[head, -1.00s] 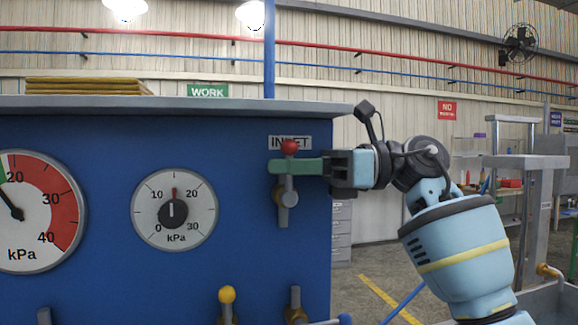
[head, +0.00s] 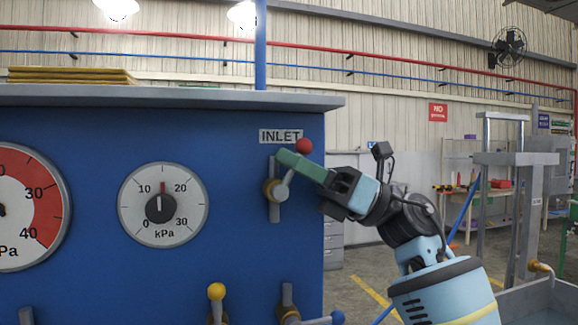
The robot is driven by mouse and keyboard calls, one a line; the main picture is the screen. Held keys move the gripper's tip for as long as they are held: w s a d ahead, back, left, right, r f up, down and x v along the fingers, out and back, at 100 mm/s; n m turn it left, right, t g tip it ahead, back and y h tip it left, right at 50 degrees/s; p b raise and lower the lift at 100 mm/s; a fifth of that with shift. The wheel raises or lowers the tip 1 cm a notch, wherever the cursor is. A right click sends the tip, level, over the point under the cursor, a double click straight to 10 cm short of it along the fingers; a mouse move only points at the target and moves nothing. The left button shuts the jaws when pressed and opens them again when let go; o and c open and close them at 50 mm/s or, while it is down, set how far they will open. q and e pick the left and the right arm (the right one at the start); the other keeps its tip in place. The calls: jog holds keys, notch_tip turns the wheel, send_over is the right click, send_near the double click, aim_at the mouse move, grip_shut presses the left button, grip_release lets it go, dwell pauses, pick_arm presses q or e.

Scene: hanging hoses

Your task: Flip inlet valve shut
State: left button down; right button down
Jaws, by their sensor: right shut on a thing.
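The inlet valve (head: 275,191) is on the blue panel under the INLET label (head: 281,136). Its brass body sits on a grey vertical pipe. Its lever (head: 283,188) leans up and to the right and ends in a red knob (head: 304,146). My right gripper (head: 296,162) has green fingers and comes in from the right, pointing up and left. It is shut on the lever just below the red knob. The fingers hide the upper part of the lever. My left gripper is not in view.
A small kPa dial (head: 163,204) and a larger red-banded gauge (head: 34,205) are on the panel. A yellow-knobbed valve (head: 217,293) and a blue-knobbed valve (head: 335,317) sit low below. The panel's grey top ledge (head: 170,96) overhangs. Open floor lies to the right.

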jog(key=shift+d+f+y, duration=0.15)
jog(key=shift+d+y, duration=0.05)
jog(key=shift+y, duration=0.4)
jog(key=shift+m+t, duration=0.3)
jog(key=shift+t, duration=0.2)
jog(key=c, duration=1.6)
grip_release()
jog(key=shift+w+g, duration=0.1)
jog(key=shift+g, duration=0.2)
jog(key=shift+c, duration=0.2)
jog(key=b+v, duration=0.2)
jog(key=v, duration=0.5)
jog(key=shift+d+f, duration=0.3)
jog(key=shift+c, duration=0.3)
